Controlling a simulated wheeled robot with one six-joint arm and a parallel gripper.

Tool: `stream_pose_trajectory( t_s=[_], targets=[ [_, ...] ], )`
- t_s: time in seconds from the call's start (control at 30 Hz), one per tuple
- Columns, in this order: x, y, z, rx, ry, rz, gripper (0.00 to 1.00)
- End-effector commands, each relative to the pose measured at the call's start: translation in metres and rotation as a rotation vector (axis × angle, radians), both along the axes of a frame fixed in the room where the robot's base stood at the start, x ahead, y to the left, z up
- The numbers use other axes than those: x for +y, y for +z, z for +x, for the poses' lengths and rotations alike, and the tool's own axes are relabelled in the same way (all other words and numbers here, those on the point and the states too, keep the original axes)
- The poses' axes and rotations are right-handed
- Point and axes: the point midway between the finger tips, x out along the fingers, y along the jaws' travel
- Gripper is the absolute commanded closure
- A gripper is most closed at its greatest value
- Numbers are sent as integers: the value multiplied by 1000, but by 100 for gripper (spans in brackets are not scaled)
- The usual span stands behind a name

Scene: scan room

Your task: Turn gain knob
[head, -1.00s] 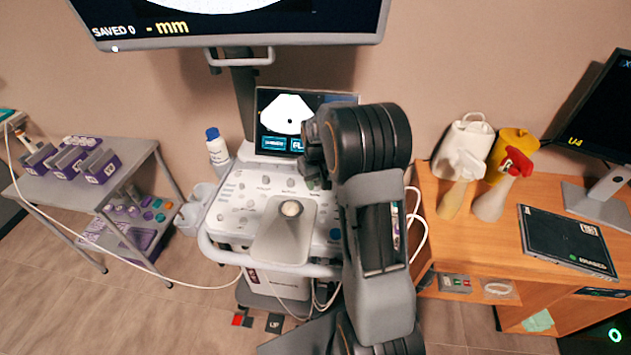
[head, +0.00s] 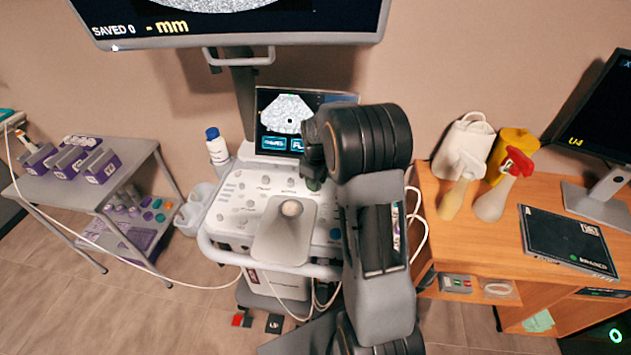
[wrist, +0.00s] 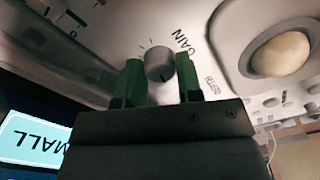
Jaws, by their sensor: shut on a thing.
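The gain knob (wrist: 159,62) is a small grey round knob with a dark pointer mark, beside the printed word GAIN on the pale console panel (wrist: 115,22) in the wrist view. My gripper (wrist: 159,72) has one green finger on each side of the knob and is shut on it. In the head view my gripper (head: 313,182) reaches down to the right side of the ultrasound console (head: 228,225). The knob is hidden there by my arm. The console's small screen (head: 285,112) shows a grainy grey fan-shaped image.
A trackball (wrist: 281,54) sits close by on the panel. A large monitor (head: 235,32) hangs above the console. A grey cart (head: 134,162) with purple boxes stands left; a wooden desk (head: 440,190) with spray bottles and a tablet stands right.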

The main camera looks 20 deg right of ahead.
Motion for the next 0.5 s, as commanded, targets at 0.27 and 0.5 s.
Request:
stream_pose_trajectory(
  t_s=[0.27,0.5],
  targets=[
    [0,1,0,-2,8,-1,90],
    [0,1,0,-2,7,-1,58]
  ],
)
